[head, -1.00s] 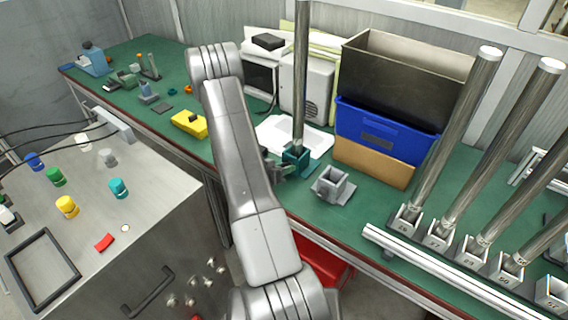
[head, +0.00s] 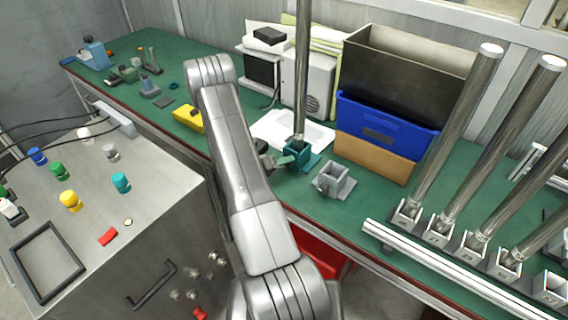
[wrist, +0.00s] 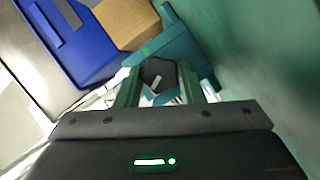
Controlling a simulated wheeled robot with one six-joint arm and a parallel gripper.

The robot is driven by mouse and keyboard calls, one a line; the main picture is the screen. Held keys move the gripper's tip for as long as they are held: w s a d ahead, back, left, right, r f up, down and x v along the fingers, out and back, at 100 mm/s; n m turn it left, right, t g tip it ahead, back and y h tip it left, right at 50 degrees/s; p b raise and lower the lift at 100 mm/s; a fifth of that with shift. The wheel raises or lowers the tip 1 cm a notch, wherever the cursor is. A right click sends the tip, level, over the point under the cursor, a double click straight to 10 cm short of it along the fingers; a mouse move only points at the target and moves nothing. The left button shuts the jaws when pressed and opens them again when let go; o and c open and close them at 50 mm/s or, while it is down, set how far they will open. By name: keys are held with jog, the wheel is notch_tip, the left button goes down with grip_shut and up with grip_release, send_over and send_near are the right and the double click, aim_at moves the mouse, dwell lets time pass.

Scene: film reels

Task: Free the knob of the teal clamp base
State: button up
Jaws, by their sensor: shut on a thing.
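The teal clamp base (head: 303,158) stands on the green bench with a tall metal pole (head: 301,75) upright in it. In the wrist view the teal base (wrist: 188,50) is just beyond my fingers. Its dark knob (wrist: 157,74) sits between the two green fingers of my gripper (wrist: 163,88), which is shut on it. In the head view my gripper (head: 284,161) is at the left side of the base, partly hidden behind my arm. The knob cannot be made out there.
An empty grey clamp base (head: 334,180) stands close to the right. Behind are a blue bin (head: 385,128), a cardboard box (head: 372,162) and a white sheet (head: 275,130). More poles stand in a row of numbered bases (head: 470,243) at right.

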dwell(0.3)
jog(key=o, duration=1)
jog(key=shift+r, duration=0.1)
notch_tip(320, 180, up, 10)
jog(key=b, duration=0.1)
